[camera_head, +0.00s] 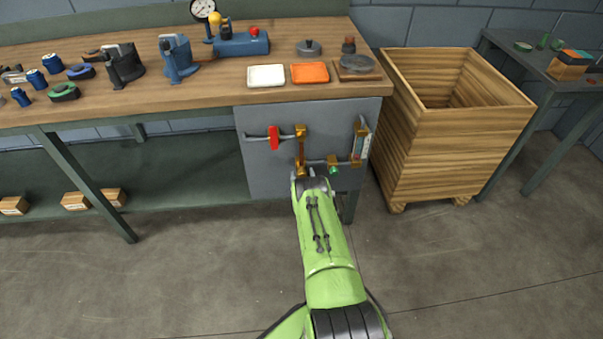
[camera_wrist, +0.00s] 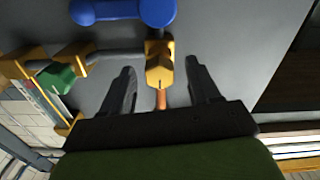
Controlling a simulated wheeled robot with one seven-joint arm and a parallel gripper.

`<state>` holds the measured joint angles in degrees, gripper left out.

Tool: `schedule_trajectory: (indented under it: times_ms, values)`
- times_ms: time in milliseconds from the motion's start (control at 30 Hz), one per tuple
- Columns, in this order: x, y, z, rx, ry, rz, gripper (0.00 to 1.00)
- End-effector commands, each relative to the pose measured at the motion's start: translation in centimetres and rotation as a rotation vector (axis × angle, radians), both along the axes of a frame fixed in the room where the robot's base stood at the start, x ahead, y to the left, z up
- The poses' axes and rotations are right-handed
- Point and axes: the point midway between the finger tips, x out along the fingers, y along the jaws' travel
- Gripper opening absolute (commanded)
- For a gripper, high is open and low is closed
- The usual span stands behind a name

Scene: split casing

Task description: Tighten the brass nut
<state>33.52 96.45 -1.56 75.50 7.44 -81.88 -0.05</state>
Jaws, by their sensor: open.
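The brass nut (camera_wrist: 159,72) is a golden hexagonal fitting on a pipe line, with a copper pipe (camera_wrist: 161,99) running from it toward my gripper's palm in the wrist view. My gripper (camera_wrist: 160,66) is open, with one dark finger on each side of the nut and a visible gap to both. I cannot tell how far the fingertips reach in depth. In the head view my arm ends at the grey panel (camera_head: 272,174), by the brass fittings, and my wrist covers part of the pipework there.
A blue handle (camera_wrist: 123,11) lies just beyond the nut. A green part (camera_wrist: 58,77) with brass fittings is to the left. A red handle (camera_head: 274,138) and a gauge (camera_head: 361,143) are on the panel. A wooden crate (camera_head: 455,140) stands right; the bench (camera_head: 200,95) is above.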

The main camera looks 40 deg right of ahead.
Motion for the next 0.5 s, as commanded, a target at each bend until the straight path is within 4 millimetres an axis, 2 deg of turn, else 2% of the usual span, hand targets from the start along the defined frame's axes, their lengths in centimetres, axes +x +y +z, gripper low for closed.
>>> schedule_trajectory:
  times_ms: [67,433,500]
  values:
    - [0.0,0.0,0.0,0.0,0.0,0.0,0.61]
    - [0.0,0.01,-0.01,0.0,0.0,0.0,0.06]
    - [0.01,0.01,0.0,0.0,0.0,0.0,0.05]
